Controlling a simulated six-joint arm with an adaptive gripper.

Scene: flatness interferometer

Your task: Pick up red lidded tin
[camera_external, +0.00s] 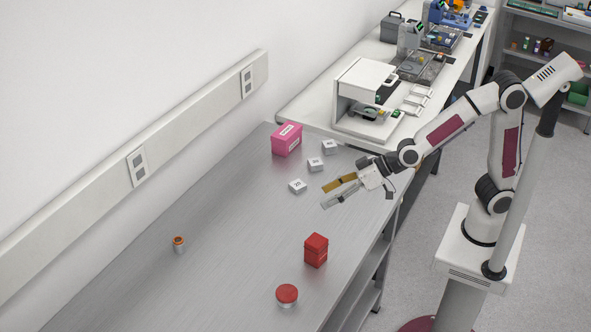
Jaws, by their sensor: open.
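A round red tin with a lid (287,294) stands on the grey metal bench near the bottom of the view. Just behind it is a red box-shaped block (316,250) with a seam around its upper part. My gripper (331,194) is open and empty over the bench, behind and above both red things and apart from them. Its fingers point to the left.
A pink box (287,139) and white numbered blocks (298,186) stand at the bench's far end. A small orange-topped cylinder (179,244) stands at left. The bench (235,270) is clear between it and the red things. A white instrument (361,95) stands on the table behind.

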